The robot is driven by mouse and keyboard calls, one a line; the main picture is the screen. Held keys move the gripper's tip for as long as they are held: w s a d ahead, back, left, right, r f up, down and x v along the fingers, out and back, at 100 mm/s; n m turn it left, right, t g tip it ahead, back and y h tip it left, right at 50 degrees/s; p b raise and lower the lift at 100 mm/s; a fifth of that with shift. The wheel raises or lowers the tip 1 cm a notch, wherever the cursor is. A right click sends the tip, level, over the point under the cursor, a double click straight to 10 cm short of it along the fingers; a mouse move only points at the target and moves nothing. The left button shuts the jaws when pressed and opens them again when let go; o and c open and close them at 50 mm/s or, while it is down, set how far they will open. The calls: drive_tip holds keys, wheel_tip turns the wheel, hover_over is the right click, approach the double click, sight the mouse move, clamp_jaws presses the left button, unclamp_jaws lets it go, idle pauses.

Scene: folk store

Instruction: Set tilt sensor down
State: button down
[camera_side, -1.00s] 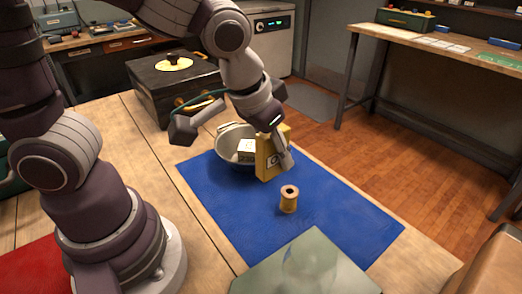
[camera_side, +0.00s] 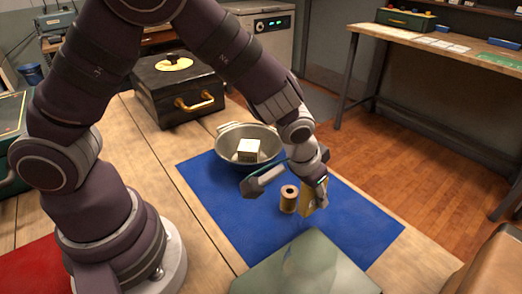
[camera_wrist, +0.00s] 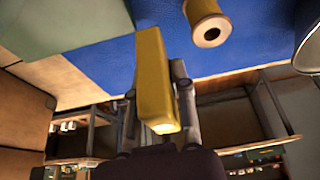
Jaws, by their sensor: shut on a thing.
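The tilt sensor is a yellow block (camera_side: 308,201), partly hidden by my gripper (camera_side: 318,188) in the side view. My gripper is shut on it, just right of a wooden spool (camera_side: 288,200). In the wrist view, the tilt sensor (camera_wrist: 152,75) sits between the two fingers (camera_wrist: 158,98) and points away over the blue mat (camera_wrist: 195,50). Its lower end is close to the mat; I cannot tell whether it touches. The spool (camera_wrist: 207,25) stands apart from it in the wrist view.
A grey bowl (camera_side: 221,150) holding a pale box (camera_side: 248,149) stands at the mat's back. A grey-green panel (camera_side: 308,268) lies at the front. A black case (camera_side: 165,100) stands behind left. The blue mat (camera_side: 365,225) is bare to the right and at front left.

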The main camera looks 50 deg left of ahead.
hover_over(352, 206)
drive_tip(key=s, duration=0.2)
drive_tip(key=shift+w+f, duration=0.25)
drive_tip(key=shift+f, duration=1.9)
drive_tip(key=shift+f, duration=0.1)
drive_tip(key=c, duration=1)
unclamp_jaws()
